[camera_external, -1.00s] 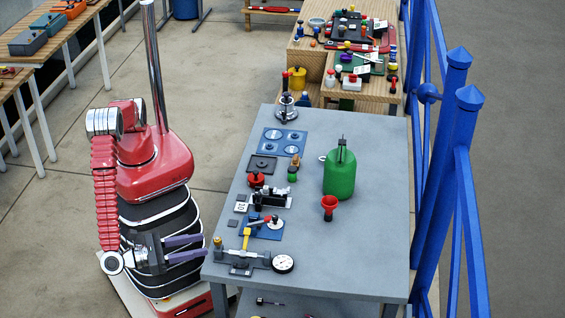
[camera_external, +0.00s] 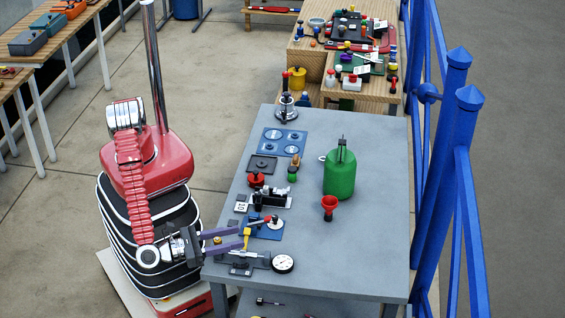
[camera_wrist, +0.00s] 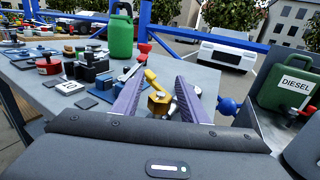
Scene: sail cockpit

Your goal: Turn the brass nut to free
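The brass nut (camera_wrist: 160,103) is a hex piece low on the near left corner of the grey bench. It shows in the wrist view between my fingers, with clear gaps on both sides. In the external view only a little of the brass nut (camera_external: 217,240) shows between the fingers. My gripper (camera_external: 242,238) is open, with its two long purple fingers reaching over the bench edge and straddling the nut. In the wrist view my gripper (camera_wrist: 160,78) holds nothing. A yellow lever (camera_wrist: 153,82) rises just beyond the nut, also between the fingers.
A dial gauge (camera_external: 283,263) sits right of the fingers. A red-handled clamp on a blue plate (camera_external: 264,230) lies just beyond them. The bench's right side is clear.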

